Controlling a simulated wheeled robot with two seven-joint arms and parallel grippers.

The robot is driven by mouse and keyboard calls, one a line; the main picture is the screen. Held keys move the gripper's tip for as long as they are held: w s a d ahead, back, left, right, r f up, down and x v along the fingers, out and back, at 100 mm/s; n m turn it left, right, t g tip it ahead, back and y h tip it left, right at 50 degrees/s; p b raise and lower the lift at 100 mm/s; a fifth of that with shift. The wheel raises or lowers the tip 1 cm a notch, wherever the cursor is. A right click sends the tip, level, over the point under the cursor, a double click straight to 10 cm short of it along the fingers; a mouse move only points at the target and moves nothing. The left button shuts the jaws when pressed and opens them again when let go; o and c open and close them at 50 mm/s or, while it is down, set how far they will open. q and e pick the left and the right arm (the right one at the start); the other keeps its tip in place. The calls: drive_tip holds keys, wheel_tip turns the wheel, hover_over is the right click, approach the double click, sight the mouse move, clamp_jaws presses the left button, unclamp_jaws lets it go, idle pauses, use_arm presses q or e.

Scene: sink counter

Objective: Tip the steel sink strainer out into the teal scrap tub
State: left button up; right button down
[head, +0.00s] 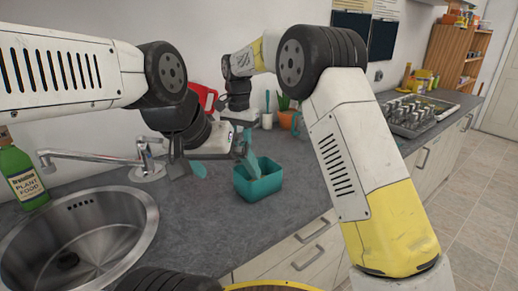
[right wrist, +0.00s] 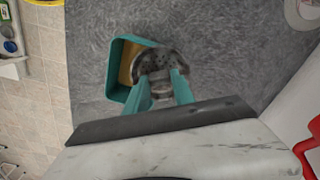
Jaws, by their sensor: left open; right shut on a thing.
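The teal scrap tub (head: 262,188) stands on the grey counter right of the sink. In the right wrist view the tub (right wrist: 116,92) shows a tan inside. My right gripper (head: 249,158) is above the tub's back left part. In the right wrist view its teal fingers (right wrist: 162,92) are shut on the steel sink strainer (right wrist: 158,64), a dark perforated piece beside and partly over the tub's rim. Whether anything is in the strainer I cannot tell. In the head view the strainer is not clearly visible. My left gripper (head: 187,168) is open and empty, between the faucet and the tub.
The sink (head: 90,225) is at the left, with a chrome faucet (head: 110,158) behind it and a green plant food bottle (head: 22,178) beside it. A red object (head: 204,96) and a potted plant (head: 286,115) stand behind. Counter in front of the tub is clear.

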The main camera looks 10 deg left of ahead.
wheel_tip(320, 180, up, 7)
drive_tip(key=a, duration=0.2)
drive_tip(key=shift+a, duration=0.35)
